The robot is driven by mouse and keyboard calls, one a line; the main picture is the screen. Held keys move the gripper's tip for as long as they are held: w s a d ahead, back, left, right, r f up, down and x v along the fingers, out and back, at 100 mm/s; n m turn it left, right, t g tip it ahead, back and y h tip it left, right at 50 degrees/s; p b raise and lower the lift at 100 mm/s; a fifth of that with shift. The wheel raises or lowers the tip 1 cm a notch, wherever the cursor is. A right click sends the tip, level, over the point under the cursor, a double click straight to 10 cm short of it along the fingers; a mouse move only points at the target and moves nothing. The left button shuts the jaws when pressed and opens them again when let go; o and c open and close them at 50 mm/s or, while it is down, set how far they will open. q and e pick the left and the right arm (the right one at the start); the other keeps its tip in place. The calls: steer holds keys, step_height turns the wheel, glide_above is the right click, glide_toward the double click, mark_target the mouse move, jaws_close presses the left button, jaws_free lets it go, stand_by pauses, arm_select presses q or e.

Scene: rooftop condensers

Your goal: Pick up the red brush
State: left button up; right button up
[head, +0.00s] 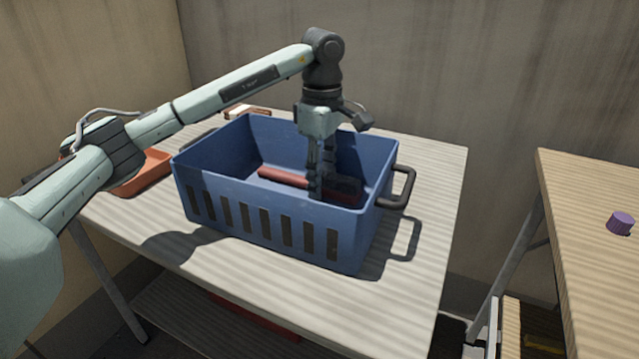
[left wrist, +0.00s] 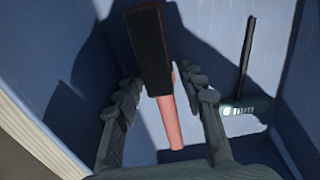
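The red brush lies in the blue crate (head: 270,235) on the table. In the head view its red handle (head: 281,177) shows left of my left gripper (head: 316,193), whose fingers reach down into the crate and partly hide the brush. In the left wrist view the handle (left wrist: 167,118) runs between the two open fingers (left wrist: 160,90), with a visible gap on each side. The brush's dark head (left wrist: 149,50) is beyond the fingertips. My right gripper is not in view.
The crate has a black side handle (head: 403,188). An orange tray (head: 143,172) is on the table (head: 385,310) at left. A purple cap-like object (head: 620,222) stands on another table at right.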

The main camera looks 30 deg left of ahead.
arm_select(q)
steer(key=shift+r, duration=0.1)
jaws_close()
